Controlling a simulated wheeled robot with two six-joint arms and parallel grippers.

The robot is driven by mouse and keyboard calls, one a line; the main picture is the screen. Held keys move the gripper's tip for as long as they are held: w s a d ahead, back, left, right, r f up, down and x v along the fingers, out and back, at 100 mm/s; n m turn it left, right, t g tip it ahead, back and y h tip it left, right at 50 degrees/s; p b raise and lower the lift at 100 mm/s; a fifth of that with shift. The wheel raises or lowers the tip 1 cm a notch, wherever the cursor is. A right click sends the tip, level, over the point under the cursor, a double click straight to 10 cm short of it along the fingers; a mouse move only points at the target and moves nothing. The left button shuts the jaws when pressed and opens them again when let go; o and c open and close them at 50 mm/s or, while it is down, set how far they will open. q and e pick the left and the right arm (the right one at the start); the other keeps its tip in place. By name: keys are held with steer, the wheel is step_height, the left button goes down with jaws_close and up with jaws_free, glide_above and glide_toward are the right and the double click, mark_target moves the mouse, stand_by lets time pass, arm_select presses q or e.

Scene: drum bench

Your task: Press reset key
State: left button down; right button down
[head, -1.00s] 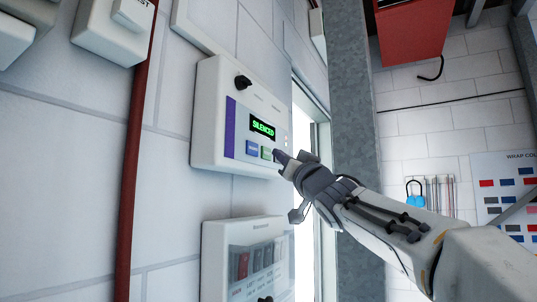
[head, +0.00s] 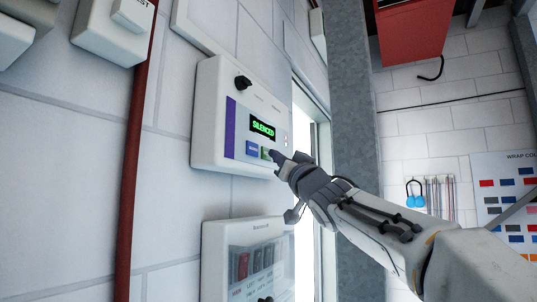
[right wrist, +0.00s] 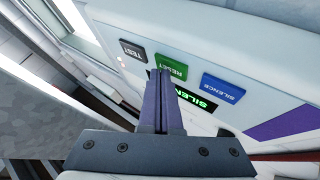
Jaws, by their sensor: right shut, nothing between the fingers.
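The white wall panel (head: 212,110) has a display (head: 262,128) reading SILENCED in green, with a row of keys below it. The green RESET key (head: 265,153) is partly covered by my right fingertips in the head view. In the right wrist view the RESET key (right wrist: 173,67) lies between the black TEST key (right wrist: 133,50) and the blue SILENCE key (right wrist: 223,88). My right gripper (head: 275,155) is shut and empty, its tips at the RESET key's edge. In the wrist view the shut fingers (right wrist: 161,73) overlap that edge; contact cannot be told. My left gripper is out of view.
A knob (head: 242,82) sticks out of the panel's upper part. A second box with a clear cover (head: 257,262) is on the wall below. A red pipe (head: 138,130) runs down at left, and a grey metal post (head: 352,100) stands at right.

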steer(key=shift+a, duration=0.15)
stand_by(0.5)
steer(key=shift+s+d, duration=0.2)
steer(key=shift+d, duration=0.4)
steer(key=d, duration=0.1)
steer(key=s+d+p, duration=0.1)
steer(key=d, duration=0.1)
steer(key=s+d+p, duration=0.1)
steer(key=d, duration=0.1)
steer(key=shift+s+d, duration=0.15)
steer(key=shift+d, duration=0.1)
stand_by(0.6)
